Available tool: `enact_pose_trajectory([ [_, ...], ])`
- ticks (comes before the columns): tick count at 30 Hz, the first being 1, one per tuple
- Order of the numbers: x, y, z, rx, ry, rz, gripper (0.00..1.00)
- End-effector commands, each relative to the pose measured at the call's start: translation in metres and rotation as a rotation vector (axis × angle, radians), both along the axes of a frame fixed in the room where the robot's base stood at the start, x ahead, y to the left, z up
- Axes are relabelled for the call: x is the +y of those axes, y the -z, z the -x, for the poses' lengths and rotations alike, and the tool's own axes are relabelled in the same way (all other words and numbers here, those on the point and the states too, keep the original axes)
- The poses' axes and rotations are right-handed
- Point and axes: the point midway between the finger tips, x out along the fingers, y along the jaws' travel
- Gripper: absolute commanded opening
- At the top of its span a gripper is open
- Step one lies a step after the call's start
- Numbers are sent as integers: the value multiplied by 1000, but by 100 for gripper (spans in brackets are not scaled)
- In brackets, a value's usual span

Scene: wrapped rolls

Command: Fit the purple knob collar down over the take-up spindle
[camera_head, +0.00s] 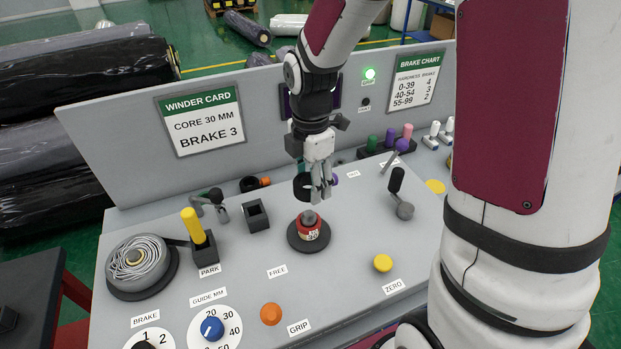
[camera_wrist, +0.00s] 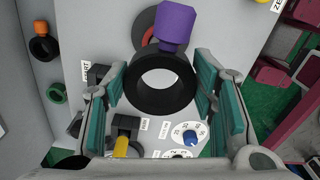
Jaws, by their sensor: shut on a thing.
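The purple knob collar is a black ring (camera_head: 301,187) with a purple knob on its side, mostly behind my fingers in the head view. My gripper (camera_head: 321,194) points down and is shut on the collar. In the wrist view the ring (camera_wrist: 160,103) sits between the teal finger pads, its purple knob (camera_wrist: 176,26) toward the top. The take-up spindle (camera_head: 309,221) is a red core with a grey tip on a dark round base. The collar is above and apart from it. Bare panel shows through the ring's hole, and the red core shows partly behind the collar.
A collar with an orange knob (camera_head: 265,181) and one with a green knob (camera_wrist: 57,93) are at the back of the panel. A yellow-handled lever (camera_head: 192,225) and wound roll (camera_head: 139,258) stand left. A black-handled lever (camera_head: 397,181) stands right of the spindle.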

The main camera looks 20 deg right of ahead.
Motion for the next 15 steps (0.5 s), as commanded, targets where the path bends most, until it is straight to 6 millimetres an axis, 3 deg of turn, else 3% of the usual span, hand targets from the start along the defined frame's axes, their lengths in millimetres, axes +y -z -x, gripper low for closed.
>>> enact_pose_trajectory([
  [15,0,41,-1,1,-1,0,17],
])
